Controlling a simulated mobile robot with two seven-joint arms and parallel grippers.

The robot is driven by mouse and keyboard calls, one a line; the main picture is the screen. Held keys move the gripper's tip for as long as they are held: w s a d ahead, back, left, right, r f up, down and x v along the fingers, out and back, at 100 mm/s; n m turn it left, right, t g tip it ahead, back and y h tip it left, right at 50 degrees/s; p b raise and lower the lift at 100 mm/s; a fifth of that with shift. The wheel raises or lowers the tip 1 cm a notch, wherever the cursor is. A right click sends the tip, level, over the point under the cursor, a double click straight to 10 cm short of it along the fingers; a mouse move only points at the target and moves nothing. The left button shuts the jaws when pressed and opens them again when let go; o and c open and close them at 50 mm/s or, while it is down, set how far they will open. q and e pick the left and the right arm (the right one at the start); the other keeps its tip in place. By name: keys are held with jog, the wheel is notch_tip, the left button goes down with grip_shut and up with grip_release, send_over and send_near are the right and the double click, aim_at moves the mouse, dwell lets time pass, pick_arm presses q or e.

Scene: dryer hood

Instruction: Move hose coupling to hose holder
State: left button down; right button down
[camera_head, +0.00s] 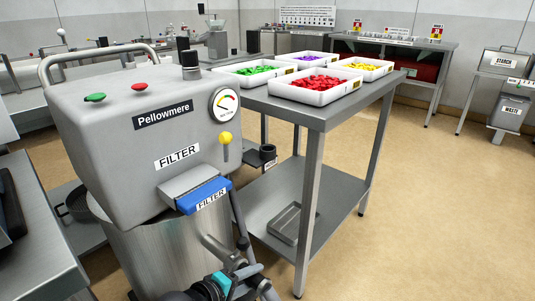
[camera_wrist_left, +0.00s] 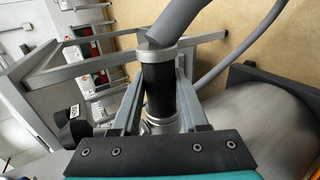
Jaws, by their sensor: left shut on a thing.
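The hose coupling (camera_wrist_left: 158,90) is a black cylinder on the end of a grey hose (camera_wrist_left: 178,22). My left gripper (camera_wrist_left: 158,108) is shut on it in the left wrist view, one finger on each side. In the head view my left gripper (camera_head: 234,258) is low in the middle, in front of the drum, with the hose (camera_head: 238,215) rising from it. The hose holder (camera_head: 262,155) is a black cup on a bracket by the table, above and beyond the gripper. It also shows at the left of the wrist view (camera_wrist_left: 72,130), apart from the coupling. My right gripper is not in view.
The grey Pellowmere dryer hood (camera_head: 140,120) with a blue filter handle (camera_head: 204,195) sits over a metal drum (camera_head: 165,255) to the left. A steel table (camera_head: 320,112) carries trays of coloured pieces. The floor (camera_head: 430,220) at the right is clear.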

aim_at(260, 289)
pick_arm(q)
jog(key=shift+s+d+r+p, duration=0.1)
jog(key=shift+s+d+p, duration=0.35)
jog(key=shift+d+p, duration=0.2)
jog(key=shift+s+d+p, duration=0.4)
jog(key=shift+d+p, duration=0.2)
jog(key=shift+s+d+p, duration=0.25)
jog(key=shift+d+p, duration=0.05)
jog(key=shift+p, duration=0.3)
dwell(0.4)
jog(key=s+d+p, duration=0.2)
jog(key=shift+d+p, duration=0.3)
jog(key=shift+d, duration=0.1)
dwell(0.3)
